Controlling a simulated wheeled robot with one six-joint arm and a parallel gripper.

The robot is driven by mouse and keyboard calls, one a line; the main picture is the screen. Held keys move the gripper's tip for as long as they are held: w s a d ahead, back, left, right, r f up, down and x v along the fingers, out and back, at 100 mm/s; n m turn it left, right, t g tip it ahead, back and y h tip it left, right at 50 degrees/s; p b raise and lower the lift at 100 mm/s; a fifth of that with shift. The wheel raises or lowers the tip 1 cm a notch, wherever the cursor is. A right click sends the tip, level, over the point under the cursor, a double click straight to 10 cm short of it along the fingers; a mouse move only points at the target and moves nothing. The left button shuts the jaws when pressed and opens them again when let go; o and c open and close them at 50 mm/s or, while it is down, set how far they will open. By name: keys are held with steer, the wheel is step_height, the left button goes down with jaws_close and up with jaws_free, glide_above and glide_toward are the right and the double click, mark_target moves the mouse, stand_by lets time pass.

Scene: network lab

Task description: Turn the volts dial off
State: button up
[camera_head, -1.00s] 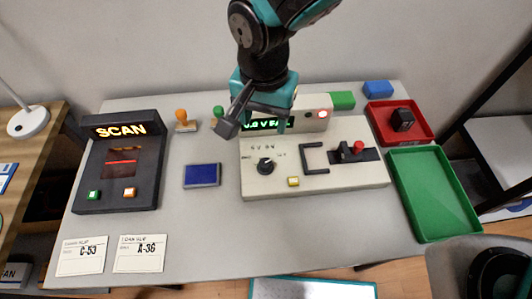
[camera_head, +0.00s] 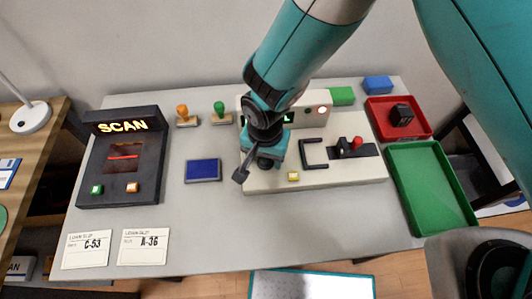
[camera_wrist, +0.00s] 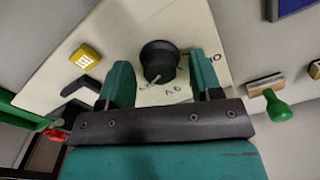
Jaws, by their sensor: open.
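The volts dial is a round black knob (camera_wrist: 159,58) with a pale pointer line, on the cream panel (camera_head: 345,178). In the wrist view it stands between the two teal fingers of my gripper (camera_wrist: 160,80), a little beyond their tips. My gripper (camera_head: 264,162) is open, with a gap on both sides of the knob. In the head view my gripper is over the dial and hides most of it. Some printed marks show beside the knob in the wrist view, but I cannot read the setting.
On the panel are a yellow button (camera_head: 293,176), a black bracket handle (camera_head: 312,154) and a red-tipped lever (camera_head: 356,143). A blue pad (camera_head: 203,170) and two stamps, orange (camera_head: 183,111) and green (camera_head: 219,108), are left of it. Red and green trays (camera_head: 425,190) stand right.

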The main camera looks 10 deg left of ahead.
steer(key=c, duration=0.9)
